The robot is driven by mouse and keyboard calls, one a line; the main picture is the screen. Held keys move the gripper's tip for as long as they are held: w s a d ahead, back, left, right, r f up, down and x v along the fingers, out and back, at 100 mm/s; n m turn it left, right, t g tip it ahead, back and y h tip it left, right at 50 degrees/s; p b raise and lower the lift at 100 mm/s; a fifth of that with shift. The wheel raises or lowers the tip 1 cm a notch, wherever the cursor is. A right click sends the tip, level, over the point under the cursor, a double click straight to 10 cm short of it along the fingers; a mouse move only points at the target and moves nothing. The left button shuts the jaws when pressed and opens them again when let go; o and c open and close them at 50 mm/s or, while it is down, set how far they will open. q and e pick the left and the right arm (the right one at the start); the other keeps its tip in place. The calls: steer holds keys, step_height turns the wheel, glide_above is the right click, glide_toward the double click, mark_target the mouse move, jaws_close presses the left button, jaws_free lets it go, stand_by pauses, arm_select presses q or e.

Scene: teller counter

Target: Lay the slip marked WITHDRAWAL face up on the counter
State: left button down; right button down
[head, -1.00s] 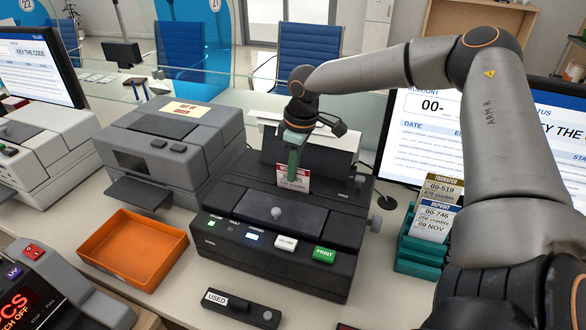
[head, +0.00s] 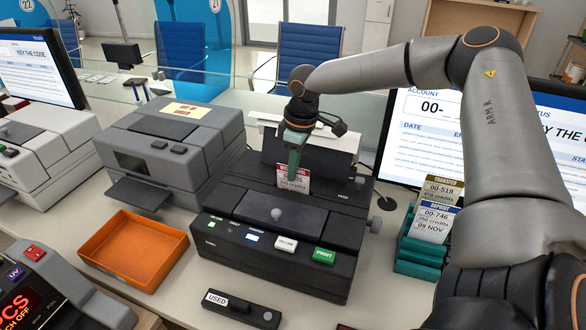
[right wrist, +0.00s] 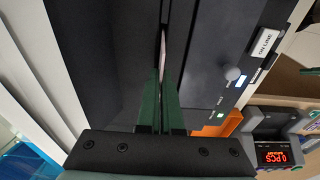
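A slip with a red top band (head: 293,179) hangs upright over the black printer (head: 280,215). Its heading is too small and partly covered to read. My right gripper (head: 294,160) is shut on its upper part, with green fingers coming from above. In the right wrist view the fingers (right wrist: 161,75) close on the slip, seen edge-on as a thin pale strip (right wrist: 163,45). Whether its lower edge touches the printer I cannot tell. The counter (head: 180,299) is pale. My left gripper is not in view.
A teal rack (head: 420,254) at the right holds TRANSFER and DEPOSIT slips. An orange tray (head: 133,276) and a USED holder (head: 241,308) stand at the front. A grey machine (head: 165,150) stands left of the printer. Clear counter shows between tray and printer.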

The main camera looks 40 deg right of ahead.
steer(key=shift+r+p, duration=3.35)
steer(key=shift+r, duration=0.8)
step_height(320, 180, up, 3)
steer(key=shift+f+p, duration=0.1)
steer(key=shift+p, duration=0.7)
